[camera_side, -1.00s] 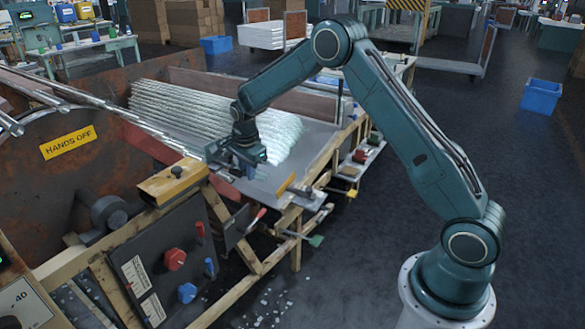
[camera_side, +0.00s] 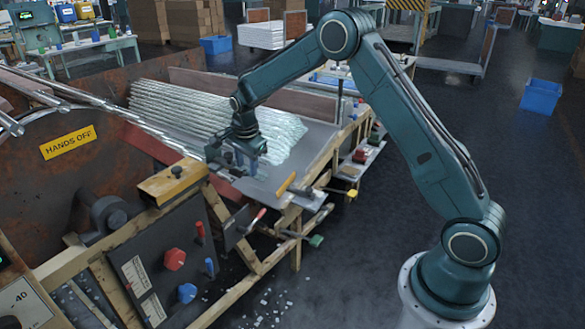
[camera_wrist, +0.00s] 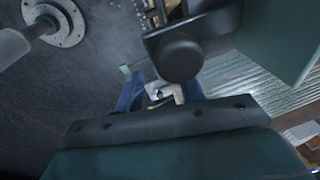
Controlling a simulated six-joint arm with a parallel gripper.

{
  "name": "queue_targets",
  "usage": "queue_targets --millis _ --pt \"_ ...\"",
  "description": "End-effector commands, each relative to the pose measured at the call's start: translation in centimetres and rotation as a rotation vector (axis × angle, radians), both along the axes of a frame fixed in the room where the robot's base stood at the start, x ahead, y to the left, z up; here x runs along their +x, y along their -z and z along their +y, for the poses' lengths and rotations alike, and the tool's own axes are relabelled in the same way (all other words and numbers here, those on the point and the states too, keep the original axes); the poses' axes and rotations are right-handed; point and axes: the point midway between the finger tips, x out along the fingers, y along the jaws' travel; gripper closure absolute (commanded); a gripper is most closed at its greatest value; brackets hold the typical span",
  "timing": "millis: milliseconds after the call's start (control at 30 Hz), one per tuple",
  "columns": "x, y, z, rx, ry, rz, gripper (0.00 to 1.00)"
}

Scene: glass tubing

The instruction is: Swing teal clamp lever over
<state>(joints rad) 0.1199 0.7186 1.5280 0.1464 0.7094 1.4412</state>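A lever with a green-teal knob (camera_side: 316,240) sticks out from the lower front of the wooden bench frame. What looks like the same green knob shows in the wrist view (camera_wrist: 125,70), just outside the left finger. My gripper (camera_side: 240,172) is above the grey bench top, up and left of the levers and apart from the knob. In the wrist view my two blue fingers (camera_wrist: 160,95) stand apart, with nothing visibly held between them. Part of the space between them is hidden by the dark wrist parts.
A yellow-knobbed lever (camera_side: 351,193) and a red-handled lever (camera_side: 260,215) sit near the green one. A stack of glass tubes (camera_side: 190,108) lies behind my gripper. A panel with red and blue knobs (camera_side: 174,259) stands front left. The floor on the right is open.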

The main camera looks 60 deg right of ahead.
Motion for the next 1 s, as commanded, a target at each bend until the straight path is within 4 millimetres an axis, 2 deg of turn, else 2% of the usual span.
queue_targets --millis 400,600,800,1000 --pt "-1.1 -7.0 0.9 -0.001 0.001 -0.005 0.61" --pt "-1.5 -9.6 1.3 0.0 0.0 -0.003 0.61" --pt "-1.8 -10.9 1.5 -0.001 0.0 -0.002 0.61" --pt "-1.8 -11.1 1.5 -0.001 0.0 -0.001 0.61"
